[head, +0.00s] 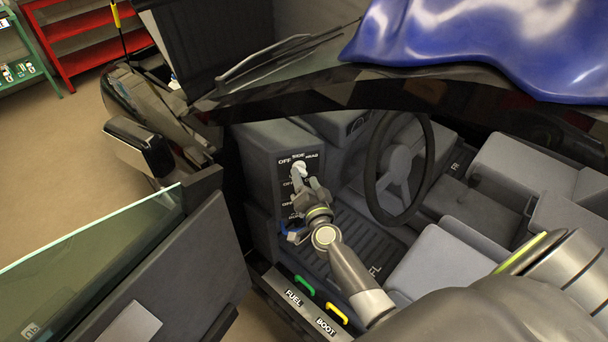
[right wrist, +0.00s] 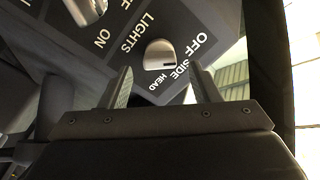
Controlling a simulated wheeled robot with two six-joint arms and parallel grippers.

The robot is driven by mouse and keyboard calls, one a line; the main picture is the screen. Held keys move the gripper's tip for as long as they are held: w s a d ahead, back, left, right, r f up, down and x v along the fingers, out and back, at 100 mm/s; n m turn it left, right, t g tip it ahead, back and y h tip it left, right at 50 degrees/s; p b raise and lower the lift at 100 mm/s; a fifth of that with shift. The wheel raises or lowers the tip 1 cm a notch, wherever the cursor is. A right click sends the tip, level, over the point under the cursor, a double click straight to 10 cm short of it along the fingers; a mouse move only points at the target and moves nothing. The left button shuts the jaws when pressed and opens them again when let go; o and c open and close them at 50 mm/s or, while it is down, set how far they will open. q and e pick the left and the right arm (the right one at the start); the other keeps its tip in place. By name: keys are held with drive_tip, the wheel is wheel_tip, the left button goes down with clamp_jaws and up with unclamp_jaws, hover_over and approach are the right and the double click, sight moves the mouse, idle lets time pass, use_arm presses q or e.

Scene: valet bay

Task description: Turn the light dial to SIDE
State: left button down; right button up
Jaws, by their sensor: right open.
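The light dial (head: 299,170) is a pale knob on a dark panel (head: 281,178) left of the steering wheel, with OFF, SIDE and HEAD printed around it. In the right wrist view the dial (right wrist: 160,52) shows a dark mark on its lower right edge, facing the lettering; I cannot tell for sure which word it marks. My right gripper (head: 306,187) is in front of the panel, just below the dial. In the right wrist view its two fingers (right wrist: 160,66) are apart and empty, with the dial beyond and roughly between their tips. My left gripper is out of view.
The steering wheel (head: 398,165) is close to the right. The open car door (head: 165,280) stands to the left. Green (head: 304,285) and yellow (head: 336,313) levers marked FUEL and BOOT are below my arm.

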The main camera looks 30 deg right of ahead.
drive_tip(key=shift+x, duration=1)
drive_tip(key=c, duration=1)
